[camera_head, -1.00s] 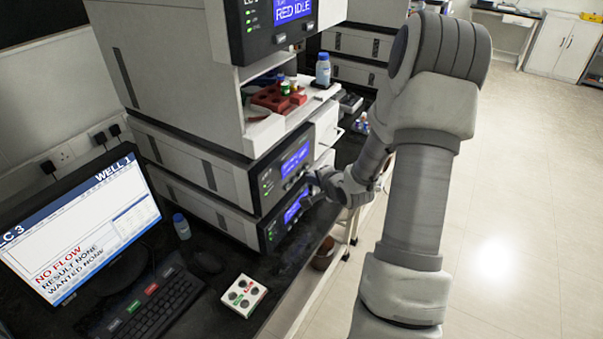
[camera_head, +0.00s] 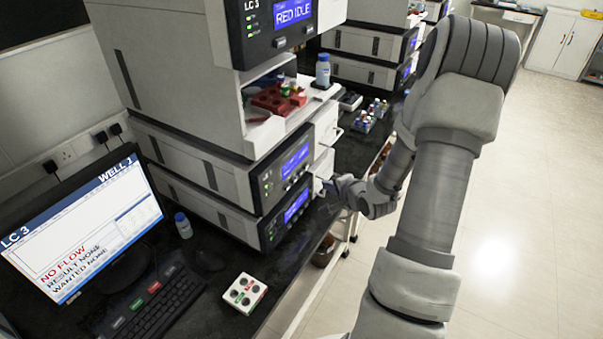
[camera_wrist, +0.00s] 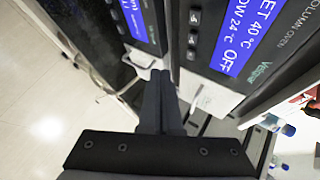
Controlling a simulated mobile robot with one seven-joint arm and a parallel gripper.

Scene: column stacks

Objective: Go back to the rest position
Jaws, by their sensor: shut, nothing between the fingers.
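My gripper (camera_wrist: 160,100) shows in the wrist view with its two dark fingers together and nothing between them. The fingers point toward the front of the instrument stack, by the gap between two modules with blue displays. In the head view my gripper (camera_head: 326,188) is small and partly hard to make out, beside the right edge of the stack front. My arm reaches up and over on the right side of the head view. Whether the fingertips touch the stack cannot be told.
A monitor (camera_head: 80,228), keyboard (camera_head: 160,300) and white button box (camera_head: 244,293) are at the left front. Open floor lies right.

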